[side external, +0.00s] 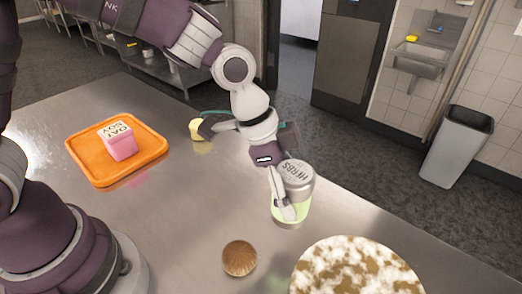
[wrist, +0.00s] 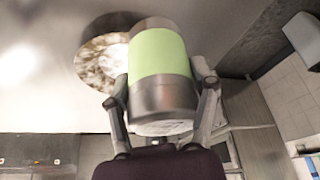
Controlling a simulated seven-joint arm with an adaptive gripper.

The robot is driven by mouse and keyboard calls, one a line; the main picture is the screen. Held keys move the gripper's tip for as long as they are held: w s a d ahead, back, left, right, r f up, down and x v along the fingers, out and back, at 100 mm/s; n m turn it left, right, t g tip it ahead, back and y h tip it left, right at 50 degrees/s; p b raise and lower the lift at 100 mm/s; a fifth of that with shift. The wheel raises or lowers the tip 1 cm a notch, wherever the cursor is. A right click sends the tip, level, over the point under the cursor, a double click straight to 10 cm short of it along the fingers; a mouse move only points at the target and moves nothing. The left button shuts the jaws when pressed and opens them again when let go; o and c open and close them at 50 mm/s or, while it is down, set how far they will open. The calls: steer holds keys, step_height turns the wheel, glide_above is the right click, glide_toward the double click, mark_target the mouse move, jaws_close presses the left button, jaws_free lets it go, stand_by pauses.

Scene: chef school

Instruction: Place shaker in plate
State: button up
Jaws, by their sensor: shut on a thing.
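The shaker (side external: 299,190) is a silver can with a green band and "HERBS" on its lid. My gripper (side external: 289,208) is shut on it from above, one finger showing against its near side. In the wrist view the shaker (wrist: 160,55) sits between both fingers (wrist: 160,78). It is about upright in the side view, at table level or just above; I cannot tell which. A round, mottled white-and-brown plate (side external: 355,272) lies at the bottom right, apart from the shaker and cut off by the frame. It also shows in the wrist view (wrist: 100,62), partly behind the shaker.
A brown round item (side external: 240,258) lies left of the plate. An orange tray (side external: 88,168) with a pink carton (side external: 119,145) is at the left. A yellow item (side external: 198,130) is behind my gripper. Bare steel table (side external: 185,225) lies between them.

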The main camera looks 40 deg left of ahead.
mark_target(366, 285)
steer(key=s+d+f+m+g, duration=0.1)
steer(key=s+f+m, duration=0.1)
steer(key=s, duration=0.9)
steer(key=shift+d+m+h, duration=0.3)
steer(key=shift+d+m, duration=0.05)
steer(key=shift+m, duration=0.35)
steer(key=shift+w+d+f, duration=0.1)
steer(key=shift+d+f, duration=0.1)
steer(key=shift+d, duration=0.15)
steer(key=w+d, duration=0.3)
steer(key=d, duration=0.1)
steer(key=w+d+f, duration=0.1)
steer(key=w+d, duration=0.5)
steer(key=d, duration=0.1)
steer(key=shift+w+d+f, duration=0.25)
steer(key=shift+d, duration=0.1)
steer(key=shift+f, duration=1.7)
steer(key=o, duration=1.2)
steer(key=shift+f, duration=0.15)
